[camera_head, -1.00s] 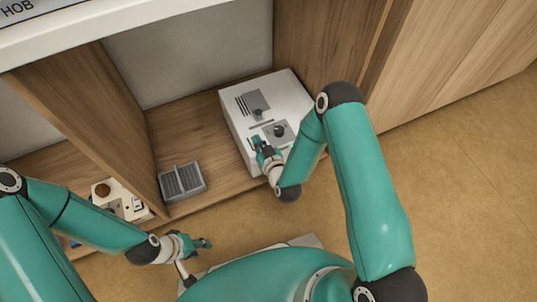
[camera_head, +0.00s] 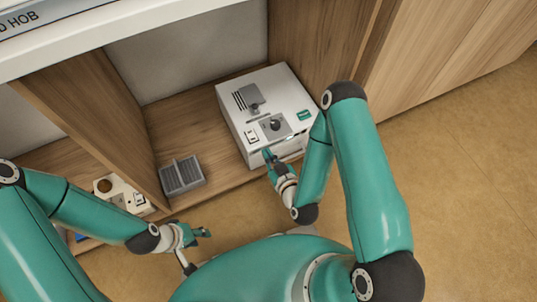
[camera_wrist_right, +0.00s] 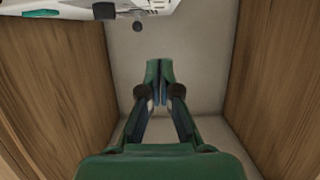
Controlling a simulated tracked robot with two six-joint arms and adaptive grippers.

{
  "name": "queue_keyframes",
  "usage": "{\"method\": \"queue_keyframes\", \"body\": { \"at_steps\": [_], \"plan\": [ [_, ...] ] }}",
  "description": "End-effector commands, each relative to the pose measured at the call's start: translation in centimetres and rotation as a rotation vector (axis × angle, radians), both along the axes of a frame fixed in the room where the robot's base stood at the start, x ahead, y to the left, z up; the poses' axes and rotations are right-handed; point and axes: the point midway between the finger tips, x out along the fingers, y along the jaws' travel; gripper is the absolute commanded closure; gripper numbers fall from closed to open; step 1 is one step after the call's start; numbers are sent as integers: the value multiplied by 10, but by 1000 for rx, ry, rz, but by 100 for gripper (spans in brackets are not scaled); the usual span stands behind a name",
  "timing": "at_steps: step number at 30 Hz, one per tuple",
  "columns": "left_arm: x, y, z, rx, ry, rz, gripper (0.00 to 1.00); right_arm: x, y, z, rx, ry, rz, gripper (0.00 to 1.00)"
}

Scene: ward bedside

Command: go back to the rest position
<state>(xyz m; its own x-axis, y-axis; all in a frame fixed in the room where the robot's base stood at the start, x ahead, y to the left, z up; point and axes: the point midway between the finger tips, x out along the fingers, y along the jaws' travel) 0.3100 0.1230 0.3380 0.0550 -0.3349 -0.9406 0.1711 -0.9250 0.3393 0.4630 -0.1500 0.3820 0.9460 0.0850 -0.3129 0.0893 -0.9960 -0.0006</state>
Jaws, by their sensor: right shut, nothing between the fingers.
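My right gripper (camera_head: 267,155) is at the front edge of a white box-shaped device (camera_head: 290,92) in the head view. In the right wrist view the right gripper (camera_wrist_right: 159,90) has its fingers together with nothing between them. My left gripper (camera_head: 205,233) is at lower left in the head view, over the floor in front of the cabinet. It is small there, and I cannot tell whether its fingers are apart. The device has a dark knob, a grey lever and a green label on its top. Part of it also shows at the top of the right wrist view (camera_wrist_right: 70,8).
A grey ribbed tray (camera_head: 182,176) lies on the wooden shelf (camera_head: 185,125) left of the device. A white panel with a round brown part (camera_head: 120,195) is in the left compartment. Wooden dividers (camera_head: 95,115) flank the shelf. Floor (camera_head: 470,190) is clear at right.

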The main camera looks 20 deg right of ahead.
Motion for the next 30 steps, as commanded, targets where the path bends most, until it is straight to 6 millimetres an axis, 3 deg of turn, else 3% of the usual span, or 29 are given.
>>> {"method": "queue_keyframes", "body": {
  "at_steps": [8,11,16,19,23,30],
  "plan": [
    [0,0,0,0,0,0,60,1,1,1,0,-3,2,100],
    [0,0,0,0,0,0,60,8,-2,10,-6,-27,0,100],
    [0,0,0,0,0,0,60,32,-14,47,-33,-72,-5,100],
    [0,0,0,0,0,0,60,32,-12,39,-8,59,27,100],
    [0,0,0,0,0,0,60,12,-5,15,67,306,58,100],
    [0,0,0,0,0,0,60,-62,10,-26,218,781,52,100]
  ]
}}
